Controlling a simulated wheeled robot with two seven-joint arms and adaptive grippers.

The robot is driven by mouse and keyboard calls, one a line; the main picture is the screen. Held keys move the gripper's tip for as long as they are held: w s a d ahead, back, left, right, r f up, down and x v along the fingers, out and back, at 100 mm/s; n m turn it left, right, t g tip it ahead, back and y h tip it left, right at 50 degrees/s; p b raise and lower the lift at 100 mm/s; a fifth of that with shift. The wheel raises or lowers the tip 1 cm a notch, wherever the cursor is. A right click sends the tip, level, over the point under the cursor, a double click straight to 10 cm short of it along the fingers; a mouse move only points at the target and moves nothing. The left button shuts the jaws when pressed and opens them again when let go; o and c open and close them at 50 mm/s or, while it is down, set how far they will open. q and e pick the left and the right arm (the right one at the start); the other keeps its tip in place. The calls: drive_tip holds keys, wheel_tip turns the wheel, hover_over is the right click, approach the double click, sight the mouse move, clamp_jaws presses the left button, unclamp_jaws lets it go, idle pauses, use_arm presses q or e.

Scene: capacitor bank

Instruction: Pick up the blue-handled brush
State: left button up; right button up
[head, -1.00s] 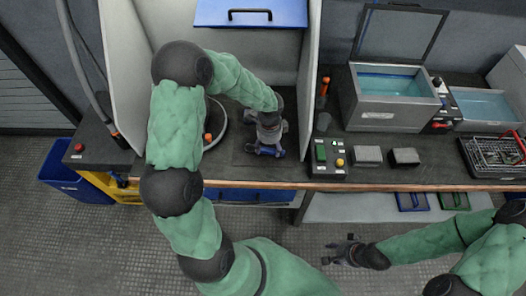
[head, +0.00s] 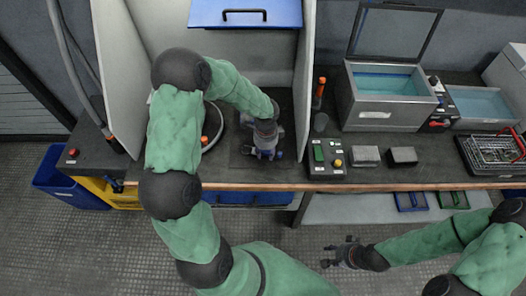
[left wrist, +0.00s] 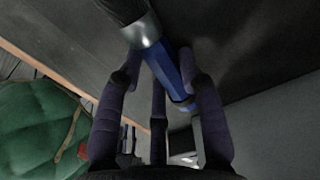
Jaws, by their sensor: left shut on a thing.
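The blue-handled brush (left wrist: 172,75) shows in the left wrist view, with a faceted blue handle, a metal collar and a dark head toward the top. My left gripper (left wrist: 162,85) is shut on its handle, with fingers on both sides. In the head view my left gripper (head: 264,148) is low over the dark bench inside the booth, and the brush is mostly hidden under it. I cannot tell whether the brush is clear of the bench. My right gripper (head: 343,254) hangs over the floor in front of the bench, empty, its fingers apart.
White booth walls (head: 306,75) stand on both sides of my left gripper. A control box (head: 327,158), two grey blocks (head: 365,157), an open bath (head: 385,100) and a wire basket (head: 494,150) stand to the right. A blue bin (head: 62,182) is at the left.

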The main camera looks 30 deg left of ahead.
sight(265, 154)
use_arm(q)
drive_tip(key=shift+r+p, duration=0.3)
drive_tip(key=shift+r, duration=0.1)
drive_tip(key=r, duration=0.1)
drive_tip(key=r+p, duration=0.2)
drive_tip(key=shift+s+r, duration=0.2)
drive_tip(key=shift+s, duration=0.1)
drive_tip(key=s+d+r+p, duration=0.3)
drive_tip(key=s+r, duration=0.5)
drive_tip(key=s, duration=0.5)
drive_tip(key=shift+r+p, duration=0.35)
drive_tip(key=shift+p, duration=0.25)
drive_tip(key=shift+s+d, duration=0.1)
